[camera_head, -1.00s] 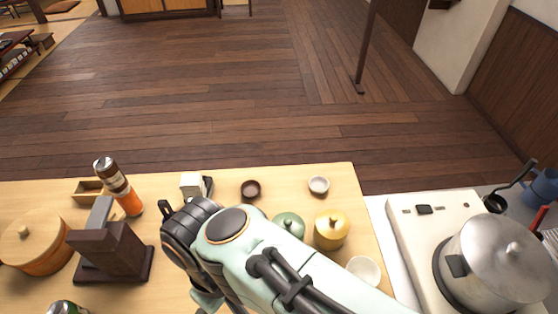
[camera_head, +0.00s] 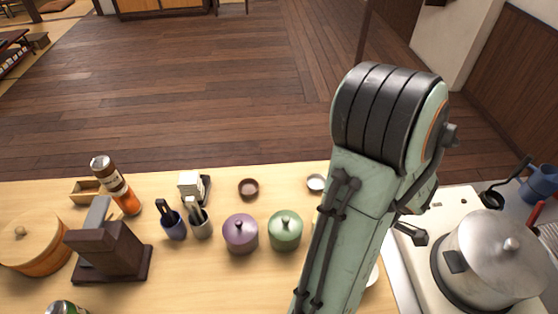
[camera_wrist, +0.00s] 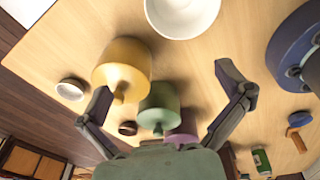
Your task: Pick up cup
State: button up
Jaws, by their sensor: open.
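In the wrist view, a white round cup or bowl (camera_wrist: 182,14) lies at the top edge, partly cut off, beyond my fingertips. It is mostly hidden behind my arm in the head view. A small white cup (camera_wrist: 70,90) stands at the left of the wrist view, outside my left finger; it also shows in the head view (camera_head: 316,183). A small dark brown cup (camera_head: 248,188) stands near the far table edge. Which cup is meant I cannot tell. My gripper (camera_wrist: 166,81) is open, its fingers spread wide above the table and touching no cup.
A yellow lidded pot (camera_wrist: 122,63), a green one (camera_head: 285,231) and a purple one (camera_head: 240,234) stand close together. A steel pot (camera_head: 497,262) sits on the stove at the right. Utensil holders (camera_head: 174,227) and a wooden stand (camera_head: 108,252) are at the left.

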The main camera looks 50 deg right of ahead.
jog(key=s, duration=0.1)
jog(key=s+f+m, duration=0.1)
jog(key=s, duration=0.1)
jog(key=s+f+m, duration=0.1)
jog(key=s, duration=0.1)
jog(key=shift+a+f, duration=0.1)
jog(key=shift+a, duration=0.3)
jog(key=f, duration=0.4)
jog(key=w+f, duration=0.1)
jog(key=f, duration=0.1)
jog(key=shift+a+f, duration=0.1)
jog(key=shift+a, duration=0.05)
jog(key=c, duration=1.1)
